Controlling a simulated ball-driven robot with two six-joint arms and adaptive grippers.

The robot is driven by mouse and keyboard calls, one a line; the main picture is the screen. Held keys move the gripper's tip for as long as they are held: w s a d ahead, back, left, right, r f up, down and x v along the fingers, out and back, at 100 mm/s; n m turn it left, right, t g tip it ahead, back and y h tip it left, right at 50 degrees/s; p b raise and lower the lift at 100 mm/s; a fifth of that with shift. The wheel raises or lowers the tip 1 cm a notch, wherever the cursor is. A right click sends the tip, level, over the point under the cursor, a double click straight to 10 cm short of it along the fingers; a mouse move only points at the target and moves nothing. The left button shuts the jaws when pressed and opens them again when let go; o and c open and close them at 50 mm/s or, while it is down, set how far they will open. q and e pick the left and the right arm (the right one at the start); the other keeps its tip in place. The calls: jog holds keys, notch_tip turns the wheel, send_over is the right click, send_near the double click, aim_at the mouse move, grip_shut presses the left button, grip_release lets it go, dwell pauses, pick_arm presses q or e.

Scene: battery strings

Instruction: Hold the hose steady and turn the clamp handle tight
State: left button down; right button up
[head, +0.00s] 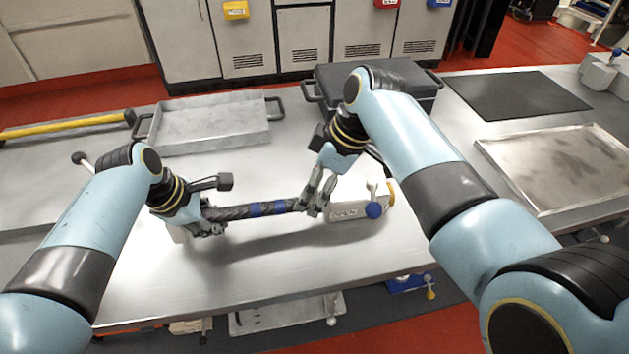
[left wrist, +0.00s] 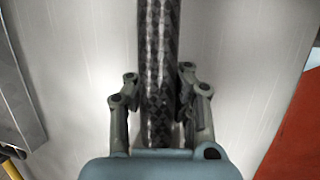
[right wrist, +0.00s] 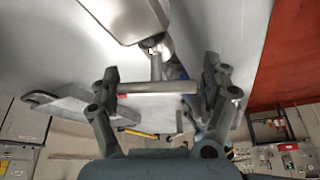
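A black braided hose (head: 232,212) with blue bands lies across the middle of the table. It runs lengthwise between my left fingers in the left wrist view (left wrist: 159,60). My left gripper (head: 207,221) is closed in on both sides of the hose, near its left end. My right gripper (head: 318,196) is beside this block, fingers wide apart.
A grey metal tray (head: 212,122) and a black case (head: 415,90) stand at the back. A black mat (head: 515,94) and a shallow metal tray (head: 485,147) lie to the right. The table's front is clear.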

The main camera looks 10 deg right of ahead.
jog(key=shift+o, duration=0.7)
jog(key=shift+w, duration=0.1)
jog(key=shift+r, duration=0.1)
jog(key=shift+d+r, duration=0.1)
jog(key=shift+r, duration=0.15)
jog(key=v, duration=1.1)
jog(key=shift+d+r, duration=0.15)
